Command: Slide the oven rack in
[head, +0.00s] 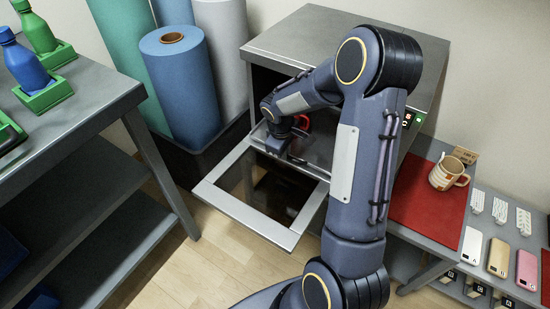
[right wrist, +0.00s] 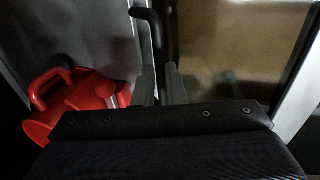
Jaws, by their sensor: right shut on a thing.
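The oven (head: 345,30) stands against the wall with its glass-paned door (head: 238,188) lowered open. The oven rack (head: 318,148) shows as a grey metal sheet at the oven mouth, partly hidden by my right arm; it also shows in the right wrist view (right wrist: 100,25). My right gripper (right wrist: 160,82) is at the rack's front edge, shut on what looks like its dark handle (right wrist: 158,25). A red thing with a handle (right wrist: 78,98) sits on the rack beside the gripper. In the head view only a bit of it shows (head: 302,121). My left gripper is out of view.
A bin of upright blue, green and grey rolls (head: 180,85) stands left of the oven. A grey shelf table (head: 95,90) with bottles is at far left. Right of the oven, a low table holds a red mat (head: 410,200), a mug (head: 448,173) and several phones.

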